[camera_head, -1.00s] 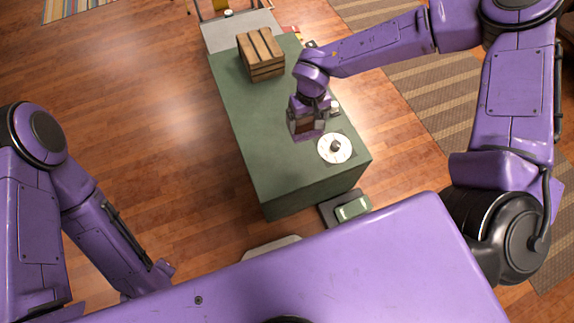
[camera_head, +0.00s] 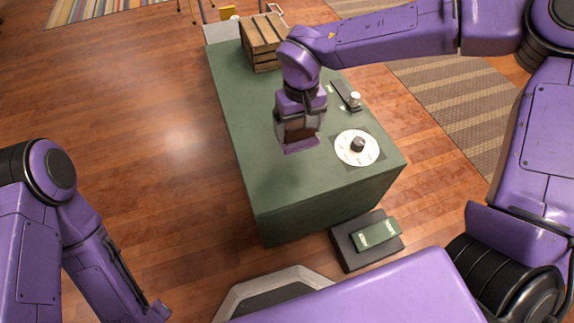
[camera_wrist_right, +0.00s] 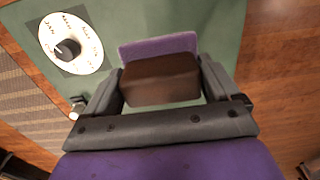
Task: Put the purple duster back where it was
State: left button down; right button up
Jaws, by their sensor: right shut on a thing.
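My right gripper (camera_head: 300,130) is shut on the duster, a brown block with a purple pad (camera_head: 301,147) along its underside. The right wrist view also shows the duster (camera_wrist_right: 160,80) between the two grey fingers, its purple pad (camera_wrist_right: 158,46) past the brown block. The gripper is over the green tabletop (camera_head: 280,190), left of a white round dial. I cannot tell whether the pad touches the top.
The white month dial (camera_head: 358,147) lies near the table's right edge. A dark bar with a white knob (camera_head: 347,96) lies behind it. A slatted wooden crate (camera_head: 263,50) stands at the far end. A dark box with a green top piece (camera_head: 376,234) is on the floor. The table's near left is clear.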

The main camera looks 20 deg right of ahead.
aim_at(289, 145)
jog(key=a+f, duration=0.1)
jog(key=s+a+f+b, duration=0.1)
jog(key=f, duration=0.2)
jog(key=shift+s+a+f+b, duration=0.2)
jog(key=shift+s+a+b, duration=0.05)
jog(key=shift+a+b, duration=0.15)
jog(key=f, duration=0.1)
jog(key=f+b, duration=0.2)
jog(key=shift+s+a+f, duration=0.25)
jog(key=shift+a+f, duration=0.1)
jog(key=shift+w+f, duration=0.1)
jog(key=shift+f, duration=0.05)
pick_arm(q)
jog(key=f, duration=0.4)
jog(key=shift+s+d+f, duration=0.15)
jog(key=shift+s+f, duration=0.05)
jog(key=shift+f, duration=0.1)
pick_arm(e)
jog(key=o, duration=0.7)
jog(key=shift+o, duration=0.2)
pick_arm(q)
jog(key=shift+f, duration=0.15)
jog(key=r+p, duration=0.5)
jog(key=p, duration=0.1)
jog(key=shift+w+r, duration=0.2)
jog(key=shift+r, duration=0.2)
pick_arm(e)
notch_tip(289, 145, up, 12)
jog(key=shift+r, duration=0.15)
